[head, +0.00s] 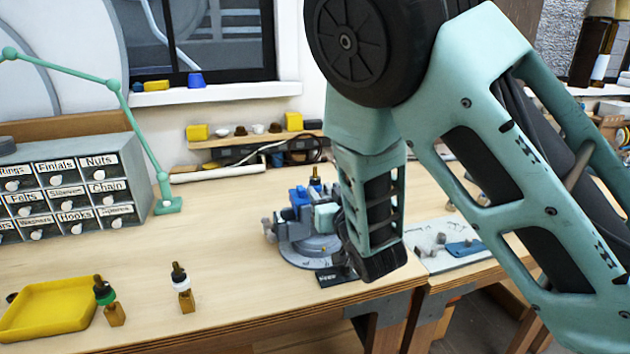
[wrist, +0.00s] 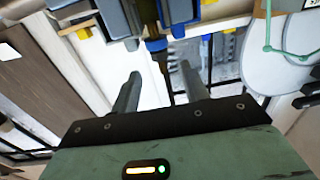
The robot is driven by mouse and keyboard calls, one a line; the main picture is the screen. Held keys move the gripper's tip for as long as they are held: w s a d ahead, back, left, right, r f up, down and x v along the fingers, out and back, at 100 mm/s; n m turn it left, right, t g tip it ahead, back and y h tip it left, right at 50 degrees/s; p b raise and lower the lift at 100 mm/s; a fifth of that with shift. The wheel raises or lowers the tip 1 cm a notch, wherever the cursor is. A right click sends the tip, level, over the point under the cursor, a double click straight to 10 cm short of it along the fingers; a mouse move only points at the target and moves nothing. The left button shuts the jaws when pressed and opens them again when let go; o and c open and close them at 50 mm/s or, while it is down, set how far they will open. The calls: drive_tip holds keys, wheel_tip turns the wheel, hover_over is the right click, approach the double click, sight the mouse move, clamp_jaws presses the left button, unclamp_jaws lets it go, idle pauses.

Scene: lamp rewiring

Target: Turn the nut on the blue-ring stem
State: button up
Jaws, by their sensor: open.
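The vise (head: 302,222) with blue jaws stands on the bench in the head view. A stem (head: 314,178) with a dark top and some brass stands upright in it. Its ring and nut are too small to make out there. In the wrist view, which looks upside down, the stem (wrist: 156,42) hangs from the top with a dark and blue part and brass showing. My gripper (wrist: 160,72) is open and empty, its two fingers apart. The stem's tip shows just beyond the gap between them. In the head view my arm hides the fingers.
A green-ring stem (head: 104,293) and a white-ring stem (head: 181,283) stand at the bench front, near a yellow tray (head: 45,308). A labelled drawer cabinet (head: 72,186) and green lamp arm (head: 137,125) are at left. A light mat (head: 448,258) with parts lies right of the vise.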

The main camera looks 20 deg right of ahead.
sight(317, 181)
drive_tip(key=w+p, duration=0.1)
drive_tip(key=w, duration=0.6)
drive_tip(key=shift+w+a, duration=0.2)
drive_tip(key=c, duration=1)
